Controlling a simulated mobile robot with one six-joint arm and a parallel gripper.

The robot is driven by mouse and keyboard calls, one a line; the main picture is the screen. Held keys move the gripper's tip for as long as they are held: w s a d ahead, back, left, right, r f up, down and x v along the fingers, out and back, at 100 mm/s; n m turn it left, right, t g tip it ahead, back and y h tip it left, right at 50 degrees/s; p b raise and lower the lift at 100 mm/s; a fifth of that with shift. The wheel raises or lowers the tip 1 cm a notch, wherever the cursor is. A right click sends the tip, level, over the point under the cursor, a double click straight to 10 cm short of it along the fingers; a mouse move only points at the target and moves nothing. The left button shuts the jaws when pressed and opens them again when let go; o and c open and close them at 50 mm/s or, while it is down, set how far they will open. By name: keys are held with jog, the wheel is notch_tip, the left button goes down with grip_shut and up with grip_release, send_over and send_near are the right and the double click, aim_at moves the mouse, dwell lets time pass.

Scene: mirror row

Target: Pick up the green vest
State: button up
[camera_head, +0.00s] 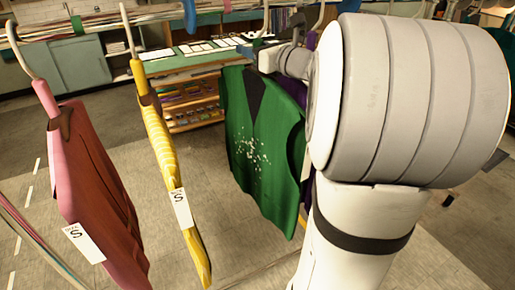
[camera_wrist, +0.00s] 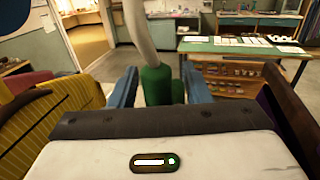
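The green vest (camera_head: 262,140) hangs right of centre in the head view, with a dark V at its neck and pale specks on its front. In the wrist view its green top (camera_wrist: 157,85) stands between the two blue fingers of my gripper (camera_wrist: 158,88), below a pale hanger hook (camera_wrist: 141,28). A small gap shows at the right finger, so the fingers look open around it. In the head view my arm hides the vest's upper right side and most of my gripper.
A yellow striped garment (camera_head: 160,140) and a pink-red garment (camera_head: 95,180) hang to the left, each with a white S tag. Something purple hangs close behind the green vest. A green-topped table (camera_head: 190,62) with shelves stands behind. Grey floor lies below.

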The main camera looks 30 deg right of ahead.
grip_shut()
dwell(0.5)
